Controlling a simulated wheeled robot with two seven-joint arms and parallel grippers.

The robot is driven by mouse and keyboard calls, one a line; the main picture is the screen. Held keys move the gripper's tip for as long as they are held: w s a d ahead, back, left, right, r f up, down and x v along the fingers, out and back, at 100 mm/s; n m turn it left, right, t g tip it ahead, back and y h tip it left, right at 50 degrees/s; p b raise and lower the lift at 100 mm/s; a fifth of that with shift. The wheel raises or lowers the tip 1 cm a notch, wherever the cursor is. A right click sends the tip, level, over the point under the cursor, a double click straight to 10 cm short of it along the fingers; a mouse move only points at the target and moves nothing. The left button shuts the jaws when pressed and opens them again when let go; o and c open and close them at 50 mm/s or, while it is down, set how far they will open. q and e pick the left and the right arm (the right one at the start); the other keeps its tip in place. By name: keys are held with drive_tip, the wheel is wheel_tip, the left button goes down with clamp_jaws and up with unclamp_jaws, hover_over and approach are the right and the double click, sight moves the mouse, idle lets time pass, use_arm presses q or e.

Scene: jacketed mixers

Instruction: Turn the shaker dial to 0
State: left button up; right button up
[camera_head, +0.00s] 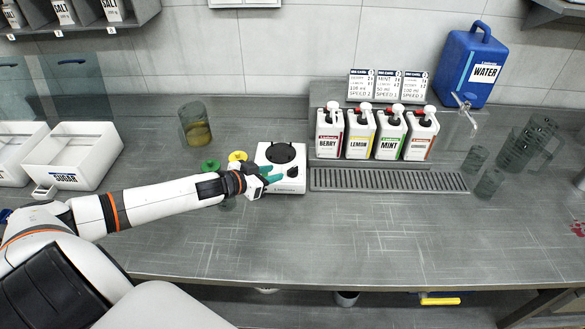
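The shaker (281,153) is a white box with a round black plate on top, standing on the grey counter. Its small dark dial (292,173) is on the front face, too small to read the setting. My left gripper (274,174) reaches in from the left, its two green fingers apart just left of the dial. I see nothing between the fingers, and I cannot tell whether they touch the shaker. My arm and gripper hide the lower left corner of the shaker. My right gripper is not in view.
A glass with brownish liquid (196,128) and green (210,166) and yellow (237,156) round items stand left of the shaker. Syrup jugs (360,133) stand behind a drip grate (390,181) to the right. Empty glasses (515,150) stand far right. The front counter is clear.

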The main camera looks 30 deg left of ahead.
sight(292, 169)
use_arm(q)
drive_tip(key=x, duration=0.9)
drive_tip(key=shift+p, duration=0.4)
drive_tip(key=shift+c, duration=0.2)
clamp_jaws()
